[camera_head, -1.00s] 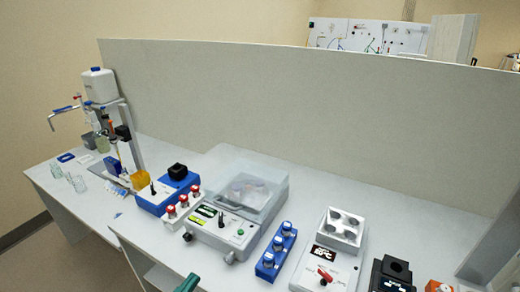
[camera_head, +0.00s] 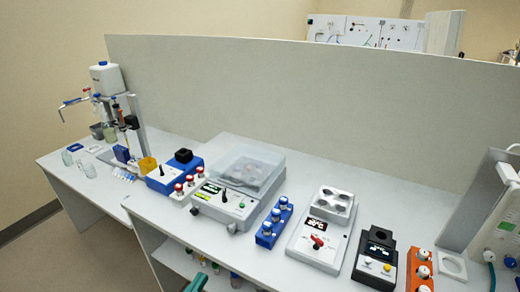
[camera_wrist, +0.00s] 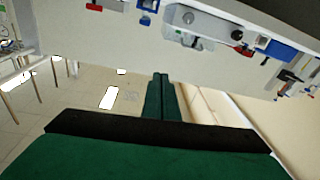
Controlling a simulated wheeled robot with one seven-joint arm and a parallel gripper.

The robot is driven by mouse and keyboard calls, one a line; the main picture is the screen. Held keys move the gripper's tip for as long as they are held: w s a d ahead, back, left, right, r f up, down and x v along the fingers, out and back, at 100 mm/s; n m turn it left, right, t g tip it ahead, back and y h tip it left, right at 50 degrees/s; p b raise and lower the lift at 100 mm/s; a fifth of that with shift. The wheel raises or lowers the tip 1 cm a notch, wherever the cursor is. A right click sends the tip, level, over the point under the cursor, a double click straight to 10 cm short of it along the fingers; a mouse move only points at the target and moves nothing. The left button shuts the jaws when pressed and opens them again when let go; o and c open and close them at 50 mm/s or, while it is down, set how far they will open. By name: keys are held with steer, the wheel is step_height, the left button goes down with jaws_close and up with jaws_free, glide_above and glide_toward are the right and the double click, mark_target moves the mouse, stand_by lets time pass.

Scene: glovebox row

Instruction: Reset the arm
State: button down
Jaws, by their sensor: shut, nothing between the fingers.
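My gripper (camera_wrist: 161,80) shows in the wrist view, its two green fingers together and nothing between them. It is in open space, apart from the bench, which appears tilted and upside down at the top of that view. The rest of the arm is out of that frame.
The bench (camera_head: 170,226) carries a clear-lidded device (camera_head: 240,172), a blue rack (camera_head: 273,222), a white heater block (camera_head: 318,240), a black device (camera_head: 375,262) and an orange rack (camera_head: 419,272). A grey partition (camera_head: 300,97) stands behind. Floor (camera_head: 60,255) at the left is clear.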

steer(key=d+f+n+g+y, duration=0.1)
steer(key=d+f+n+y, duration=0.45)
steer(key=f, duration=0.65)
steer(key=s+d+f+n+g+y, duration=0.3)
steer(key=s+d+f, duration=0.2)
steer(key=s+f, duration=0.45)
steer(key=s+d+r+m+t, duration=0.1)
steer(key=s+r, duration=0.3)
steer(key=s, duration=0.4)
steer(key=s+d+r+m, duration=0.3)
steer(key=s+r+m, duration=0.1)
steer(key=s, duration=0.4)
steer(key=shift+s+d+t+h, duration=0.35)
steer(key=shift+s+t, duration=0.05)
